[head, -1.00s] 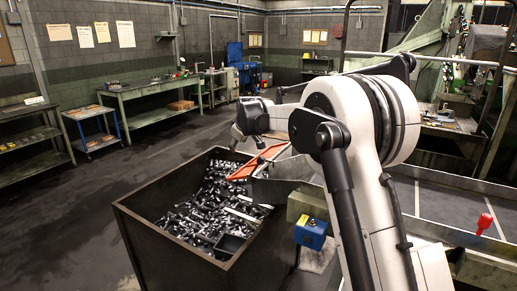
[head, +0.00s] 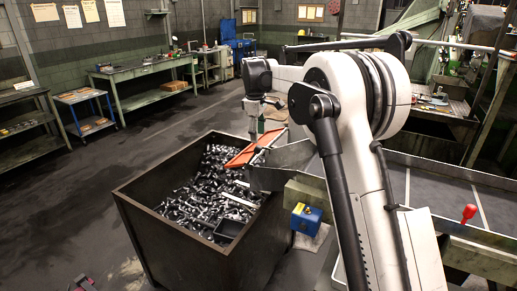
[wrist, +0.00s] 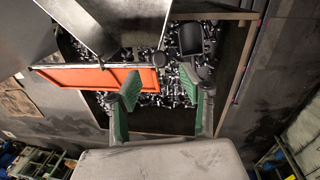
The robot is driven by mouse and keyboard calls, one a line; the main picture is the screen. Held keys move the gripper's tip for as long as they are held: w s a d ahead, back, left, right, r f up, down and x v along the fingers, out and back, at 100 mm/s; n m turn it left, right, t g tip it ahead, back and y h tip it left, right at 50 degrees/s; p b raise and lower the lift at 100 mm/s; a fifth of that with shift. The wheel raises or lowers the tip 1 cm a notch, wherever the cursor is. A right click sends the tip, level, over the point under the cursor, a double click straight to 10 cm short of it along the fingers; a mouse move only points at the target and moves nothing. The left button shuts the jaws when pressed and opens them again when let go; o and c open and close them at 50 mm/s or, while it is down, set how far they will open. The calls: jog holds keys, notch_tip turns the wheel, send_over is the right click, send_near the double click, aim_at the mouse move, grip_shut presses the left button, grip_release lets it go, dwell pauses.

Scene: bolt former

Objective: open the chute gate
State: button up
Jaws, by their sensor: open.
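The chute gate looks to be the orange-red panel (head: 247,153) at the end of the grey metal chute (head: 283,165), above the bin in the head view. In the wrist view the orange panel (wrist: 95,77) lies across the left, below the chute's metal sheet (wrist: 100,22). My gripper (wrist: 168,88) is open, with green-padded fingers spread and nothing seen between them. Its left finger overlaps the panel's right end in the picture; I cannot tell whether they touch. A dark round knob (wrist: 158,60) shows near that end. In the head view my gripper (head: 256,132) points down behind the panel.
A dark open bin (head: 150,205) full of loose bolts stands below the chute, with a dark tray (head: 228,230) lying on the bolts. A blue box (head: 307,218) with a yellow top is right of the bin. The floor to the left is mostly clear.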

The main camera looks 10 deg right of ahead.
aim_at(258, 146)
jog(key=f, duration=0.7)
jog(key=shift+w+d+f, duration=0.1)
jog(key=shift+w+d, duration=0.15)
jog(key=shift+w, duration=0.1)
grip_shut()
